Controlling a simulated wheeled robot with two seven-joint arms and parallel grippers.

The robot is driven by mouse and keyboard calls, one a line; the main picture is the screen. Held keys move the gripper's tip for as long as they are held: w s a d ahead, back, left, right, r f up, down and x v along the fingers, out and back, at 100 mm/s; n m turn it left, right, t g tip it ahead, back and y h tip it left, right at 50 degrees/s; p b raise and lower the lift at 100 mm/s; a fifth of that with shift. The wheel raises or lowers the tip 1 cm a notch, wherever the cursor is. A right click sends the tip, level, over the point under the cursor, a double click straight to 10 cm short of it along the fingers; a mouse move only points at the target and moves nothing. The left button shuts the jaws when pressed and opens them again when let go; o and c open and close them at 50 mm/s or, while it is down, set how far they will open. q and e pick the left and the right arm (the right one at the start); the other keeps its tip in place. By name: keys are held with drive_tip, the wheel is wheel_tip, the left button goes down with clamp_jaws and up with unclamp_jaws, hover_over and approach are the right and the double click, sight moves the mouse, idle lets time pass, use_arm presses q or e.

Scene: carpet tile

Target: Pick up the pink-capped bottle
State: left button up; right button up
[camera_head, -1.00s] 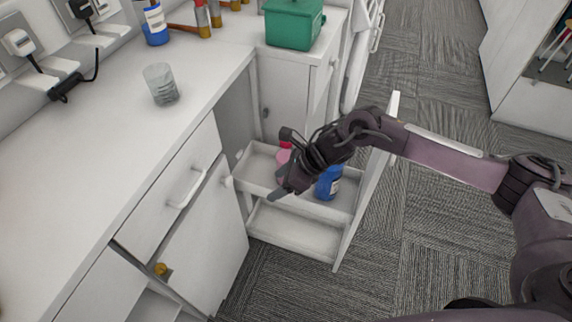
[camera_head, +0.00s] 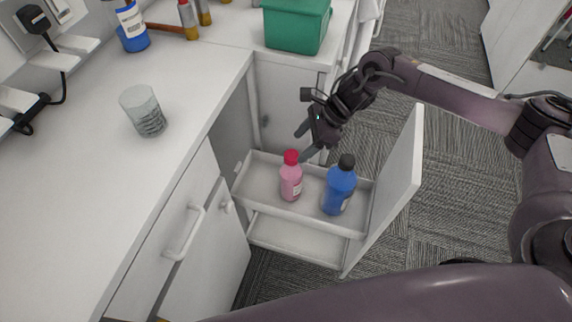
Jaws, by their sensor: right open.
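The pink-capped bottle (camera_head: 291,182) has a pink body and a red-pink cap. It stands upright in the upper tray of the pulled-out drawer (camera_head: 262,206), in the camera_head view. My right gripper (camera_head: 304,143) is open and empty, just above and behind the bottle's cap, its fingers pointing down and left. I cannot tell whether a fingertip touches the cap. My left gripper is not in view.
A blue bottle with a black cap (camera_head: 339,185) stands in the same tray, right of the pink one. The drawer's front panel (camera_head: 397,193) rises at the right. A glass (camera_head: 144,110) and a green bin (camera_head: 297,26) stand on the counter (camera_head: 75,185).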

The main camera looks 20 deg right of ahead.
sight(293, 154)
drive_tip(key=shift+w+a+f, duration=0.15)
drive_tip(key=shift+a+f, duration=0.1)
drive_tip(key=shift+f, duration=0.2)
drive_tip(key=shift+a+f, duration=0.25)
drive_tip(key=shift+f, duration=0.05)
drive_tip(key=shift+s+a+f+p, duration=0.4)
drive_tip(key=shift+a+f+p, duration=0.05)
drive_tip(key=shift+a+f, duration=0.15)
drive_tip(key=x, duration=0.3)
drive_tip(key=shift+w+a+f+p, duration=0.1)
drive_tip(key=shift+a+f+p, duration=0.05)
drive_tip(key=shift+f+p, duration=0.15)
drive_tip(key=shift+f, duration=0.2)
drive_tip(key=c, duration=0.4)
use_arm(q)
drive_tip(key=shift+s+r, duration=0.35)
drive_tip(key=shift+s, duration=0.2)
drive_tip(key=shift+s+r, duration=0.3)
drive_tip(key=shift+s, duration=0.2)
use_arm(e)
clamp_jaws()
drive_tip(key=shift+r, duration=0.1)
